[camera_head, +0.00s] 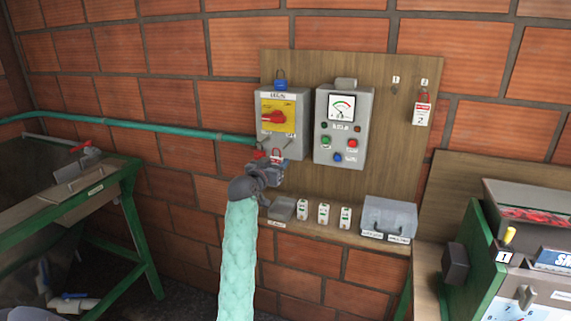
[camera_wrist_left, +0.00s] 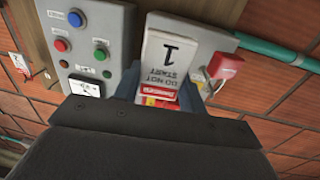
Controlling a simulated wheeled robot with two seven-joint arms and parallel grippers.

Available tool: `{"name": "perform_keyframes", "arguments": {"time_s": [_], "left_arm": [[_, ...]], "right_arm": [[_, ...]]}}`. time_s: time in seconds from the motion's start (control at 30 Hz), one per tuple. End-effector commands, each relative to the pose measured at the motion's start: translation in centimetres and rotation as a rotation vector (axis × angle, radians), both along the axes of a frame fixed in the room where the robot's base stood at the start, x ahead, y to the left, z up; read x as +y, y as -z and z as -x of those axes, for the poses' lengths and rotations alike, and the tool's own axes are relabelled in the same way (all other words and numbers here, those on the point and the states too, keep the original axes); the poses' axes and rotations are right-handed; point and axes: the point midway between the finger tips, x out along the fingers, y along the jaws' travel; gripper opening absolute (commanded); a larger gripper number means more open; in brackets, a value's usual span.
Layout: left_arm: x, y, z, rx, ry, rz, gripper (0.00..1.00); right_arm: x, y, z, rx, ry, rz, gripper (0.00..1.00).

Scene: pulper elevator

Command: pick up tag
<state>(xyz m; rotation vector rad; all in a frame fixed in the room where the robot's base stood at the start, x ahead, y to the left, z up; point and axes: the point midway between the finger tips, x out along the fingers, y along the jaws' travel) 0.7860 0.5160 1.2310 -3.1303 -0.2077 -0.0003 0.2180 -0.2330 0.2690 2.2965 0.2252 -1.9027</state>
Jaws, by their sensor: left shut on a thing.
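My left gripper (camera_head: 272,174) is in front of the lower edge of the grey isolator box in the head view. It is shut on a white tag marked "1" and "DO NOT START" with a red danger band (camera_wrist_left: 165,62). The isolator box (camera_head: 291,98) has a yellow plate and a red rotary handle (camera_head: 273,117). A second white tag (camera_head: 422,113), marked "2", hangs under hook 2 on the wooden board. My right gripper is not in view.
A control box (camera_head: 342,158) with a gauge and buttons is right of the isolator. Hook 1 (camera_head: 395,84) is bare. A teal pipe (camera_head: 150,127) runs along the wall at left.

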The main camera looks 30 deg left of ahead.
Motion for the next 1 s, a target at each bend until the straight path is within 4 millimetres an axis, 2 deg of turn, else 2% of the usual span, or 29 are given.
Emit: {"name": "perform_keyframes", "arguments": {"time_s": [0.03, 0.1, 0.3, 0.5, 0.7, 1.0], "left_arm": [[-0.1, 0.6, 1.5, -0.001, -0.001, -0.004, 0.16], [-0.4, 0.6, 3.4, -0.001, -0.001, -0.005, 0.16], [-1.0, 0.4, 7.3, 0.0, -0.001, -0.004, 0.16], [-1.3, 0.2, 10.2, -0.001, -0.001, -0.002, 0.16], [-1.5, 0.1, 11.6, -0.001, -0.001, -0.001, 0.16], [-1.9, 0.6, 11.7, 0.003, 0.0, 0.0, 0.16]], "right_arm": [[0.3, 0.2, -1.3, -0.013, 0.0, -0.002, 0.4], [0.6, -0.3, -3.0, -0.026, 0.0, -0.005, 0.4], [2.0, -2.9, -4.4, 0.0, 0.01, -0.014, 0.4], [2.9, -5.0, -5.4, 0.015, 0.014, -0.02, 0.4], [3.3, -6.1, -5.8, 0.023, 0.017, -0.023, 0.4], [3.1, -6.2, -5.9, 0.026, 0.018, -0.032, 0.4]]}}
